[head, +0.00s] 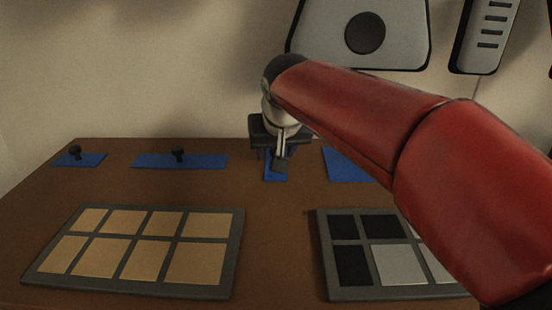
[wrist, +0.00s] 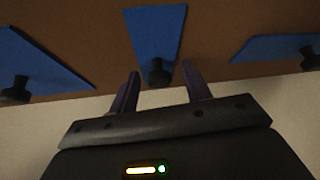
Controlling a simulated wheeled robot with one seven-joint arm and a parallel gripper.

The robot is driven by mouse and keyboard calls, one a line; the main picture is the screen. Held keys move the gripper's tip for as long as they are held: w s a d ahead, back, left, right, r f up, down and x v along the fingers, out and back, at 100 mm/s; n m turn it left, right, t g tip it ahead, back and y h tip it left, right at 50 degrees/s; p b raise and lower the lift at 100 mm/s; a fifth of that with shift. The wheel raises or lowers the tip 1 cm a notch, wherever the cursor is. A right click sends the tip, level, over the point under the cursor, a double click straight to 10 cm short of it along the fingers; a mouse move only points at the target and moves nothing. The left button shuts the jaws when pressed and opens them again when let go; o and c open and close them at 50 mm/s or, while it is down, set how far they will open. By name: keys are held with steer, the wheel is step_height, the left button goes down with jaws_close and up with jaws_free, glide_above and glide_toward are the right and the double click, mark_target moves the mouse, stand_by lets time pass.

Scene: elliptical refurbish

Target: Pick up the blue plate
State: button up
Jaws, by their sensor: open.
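Several blue plates lie along the back of the table. My gripper (head: 273,155) is over a narrow blue plate (head: 270,177), pointing down, and partly hides it. In the wrist view this blue plate (wrist: 155,30) tapers toward my gripper (wrist: 161,72), and its black knob (wrist: 158,73) appears between the two open fingers. The fingers look apart from the knob, and nothing is held. How far above the plate they are, I cannot tell. A small blue plate (head: 92,161) and a wide blue plate (head: 208,161), each with a black knob, lie to the left.
Another blue plate (head: 340,166) lies to the right, partly behind my red arm. A grey tray with tan squares (head: 240,235) lies front left. A grey tray with black and light squares (head: 322,255) lies front right, partly hidden by my arm. A wall stands behind the brown table (head: 277,255).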

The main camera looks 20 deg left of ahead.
steer(key=c, duration=0.8)
steer(key=shift+s+r, duration=0.1)
steer(key=shift+c, duration=0.2)
